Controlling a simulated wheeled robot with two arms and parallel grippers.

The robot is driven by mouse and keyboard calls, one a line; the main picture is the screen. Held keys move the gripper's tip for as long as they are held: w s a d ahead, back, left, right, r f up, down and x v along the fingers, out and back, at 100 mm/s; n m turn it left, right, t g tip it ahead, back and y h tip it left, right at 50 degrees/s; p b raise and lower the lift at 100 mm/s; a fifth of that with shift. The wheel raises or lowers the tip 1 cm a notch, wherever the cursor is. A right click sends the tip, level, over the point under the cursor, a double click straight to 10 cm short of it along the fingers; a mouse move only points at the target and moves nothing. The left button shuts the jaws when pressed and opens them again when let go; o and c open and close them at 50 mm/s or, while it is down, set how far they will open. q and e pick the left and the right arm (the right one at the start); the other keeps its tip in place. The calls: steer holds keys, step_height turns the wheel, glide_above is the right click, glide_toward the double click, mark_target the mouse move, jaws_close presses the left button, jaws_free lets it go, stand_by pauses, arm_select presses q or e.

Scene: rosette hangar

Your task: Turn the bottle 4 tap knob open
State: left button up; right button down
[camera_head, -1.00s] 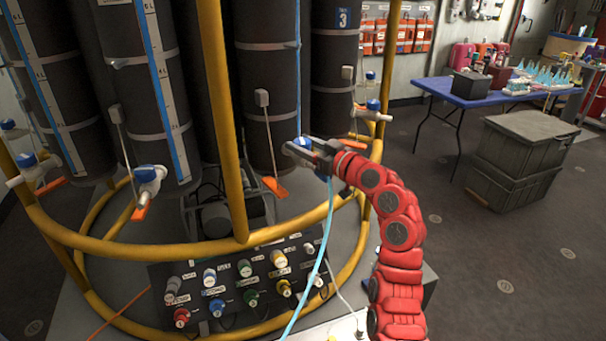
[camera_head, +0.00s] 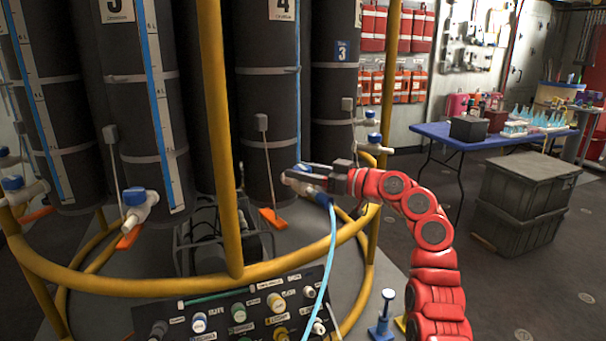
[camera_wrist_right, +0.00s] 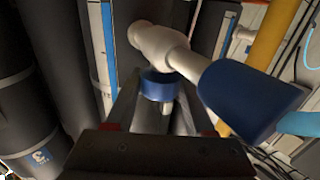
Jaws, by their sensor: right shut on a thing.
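Bottle 4 (camera_head: 267,98) is a tall dark cylinder with a "4" label, standing behind the yellow rail. My right gripper (camera_head: 296,172) is at its tap, coming in from the right; the gripper largely hides the tap there. In the right wrist view the white tap body (camera_wrist_right: 160,42) carries a short blue knob (camera_wrist_right: 160,86), which sits between the two fingers of my right gripper (camera_wrist_right: 155,98). The fingers are shut on the knob. A larger blue hose end (camera_wrist_right: 250,100) sits on the tap's outlet, close beside the right finger. My left gripper is not in view.
The yellow rail (camera_head: 130,277) curves in front of the bottles, with a yellow upright (camera_head: 220,130) left of bottle 4. A light blue hose (camera_head: 331,255) hangs below my gripper. A control panel (camera_head: 245,312) is below. Another blue-and-white tap (camera_head: 135,203) is at left.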

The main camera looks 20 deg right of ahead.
steer(key=shift+r, duration=0.1)
steer(key=shift+c, duration=1.3)
jaws_free()
steer(key=shift+a, duration=0.1)
steer(key=v, duration=1.7)
steer(key=shift+d+p, duration=0.25)
steer(key=shift+p, duration=0.2)
